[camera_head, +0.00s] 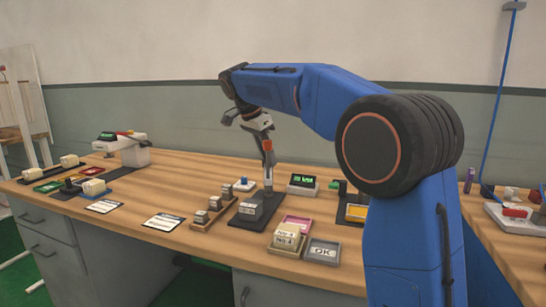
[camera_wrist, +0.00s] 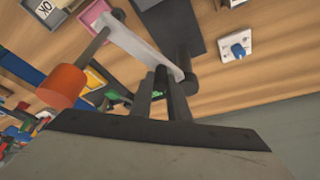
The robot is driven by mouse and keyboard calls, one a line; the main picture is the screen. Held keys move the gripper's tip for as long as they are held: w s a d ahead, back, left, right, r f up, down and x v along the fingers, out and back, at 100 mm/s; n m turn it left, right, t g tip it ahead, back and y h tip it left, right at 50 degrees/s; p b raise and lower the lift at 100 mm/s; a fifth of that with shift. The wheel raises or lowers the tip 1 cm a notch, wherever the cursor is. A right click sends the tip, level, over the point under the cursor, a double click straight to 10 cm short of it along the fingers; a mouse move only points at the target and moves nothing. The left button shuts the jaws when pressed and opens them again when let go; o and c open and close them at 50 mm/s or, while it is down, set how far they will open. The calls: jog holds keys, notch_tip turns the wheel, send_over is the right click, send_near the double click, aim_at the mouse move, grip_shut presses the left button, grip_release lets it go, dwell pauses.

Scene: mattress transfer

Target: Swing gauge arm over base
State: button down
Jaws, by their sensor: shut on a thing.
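The gauge arm (camera_wrist: 142,42) is a pale grey bar with dark cylinders at its ends and an orange knob (camera_wrist: 62,86) on a dark rod. In the head view the gauge arm (camera_head: 268,172) stands as a thin post above the dark base plate (camera_head: 243,226), with orange near its top. A grey block (camera_head: 250,210) sits on that plate. The dark plate also shows at the top of the wrist view (camera_wrist: 172,22). My gripper (camera_wrist: 165,80) is shut on the gauge arm near one end; the exact contact is partly hidden. In the head view my gripper (camera_head: 265,135) is above the plate.
A stepped wooden rack with grey blocks (camera_head: 210,212) is left, a green-lit display (camera_head: 303,184) right. A tray with labelled blocks (camera_head: 287,240) and an OK pad (camera_head: 322,252) are in front.

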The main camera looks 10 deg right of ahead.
jog(key=shift+w+a+m+g, duration=0.2)
jog(key=shift+a+m+g, duration=0.25)
jog(key=shift+m, duration=0.55)
jog(key=shift+w+a+m+g, duration=0.25)
jog(key=shift+a+m, duration=0.3)
jog(key=shift+m, duration=0.45)
jog(key=c, duration=1.7)
grip_release()
jog(key=shift+r, duration=0.15)
